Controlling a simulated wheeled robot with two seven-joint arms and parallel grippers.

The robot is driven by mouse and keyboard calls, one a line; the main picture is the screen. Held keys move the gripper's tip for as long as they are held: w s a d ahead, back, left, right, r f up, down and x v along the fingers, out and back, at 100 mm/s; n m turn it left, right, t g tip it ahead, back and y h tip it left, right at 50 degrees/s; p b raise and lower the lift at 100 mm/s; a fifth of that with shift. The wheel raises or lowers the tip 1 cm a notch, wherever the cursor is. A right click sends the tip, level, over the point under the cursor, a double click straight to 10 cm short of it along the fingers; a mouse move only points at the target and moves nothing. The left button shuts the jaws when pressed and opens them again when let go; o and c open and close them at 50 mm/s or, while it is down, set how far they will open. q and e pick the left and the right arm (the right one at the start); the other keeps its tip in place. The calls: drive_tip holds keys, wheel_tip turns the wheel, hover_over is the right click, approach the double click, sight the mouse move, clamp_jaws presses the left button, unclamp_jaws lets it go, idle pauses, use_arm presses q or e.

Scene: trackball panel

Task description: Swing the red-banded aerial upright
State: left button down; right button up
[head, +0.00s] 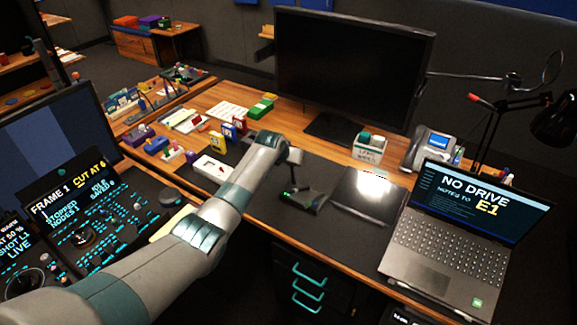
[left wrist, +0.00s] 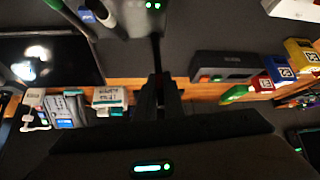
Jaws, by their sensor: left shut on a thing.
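A small black unit with green lights (head: 302,200) sits on the dark desk mat in the head view. Its green lights (left wrist: 153,5) show at the top edge of the left wrist view. A thin dark aerial (left wrist: 156,48) runs from the unit to my left gripper (left wrist: 160,95), which is shut on it. In the head view my left gripper (head: 291,172) is just above the unit, small and partly hidden.
A black tablet (head: 364,195) lies right of the unit, with a laptop (head: 450,245) beyond it. A tissue-like box (head: 369,150) and a phone (head: 432,148) stand behind. A dark box (left wrist: 225,66) and coloured blocks (left wrist: 278,68) are near my gripper.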

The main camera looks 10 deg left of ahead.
use_arm(q)
drive_tip(key=shift+w, duration=0.2)
idle(0.4)
drive_tip(key=c, duration=1.8)
unclamp_jaws()
drive_tip(key=shift+c, duration=0.2)
drive_tip(key=shift+s+r, duration=0.4)
drive_tip(key=shift+r, duration=0.2)
drive_tip(key=b+v, duration=0.2)
drive_tip(key=v, duration=1.3)
drive_tip(key=shift+r+b, duration=0.3)
drive_tip(key=shift+r, duration=0.15)
drive_tip(key=shift+s, duration=0.1)
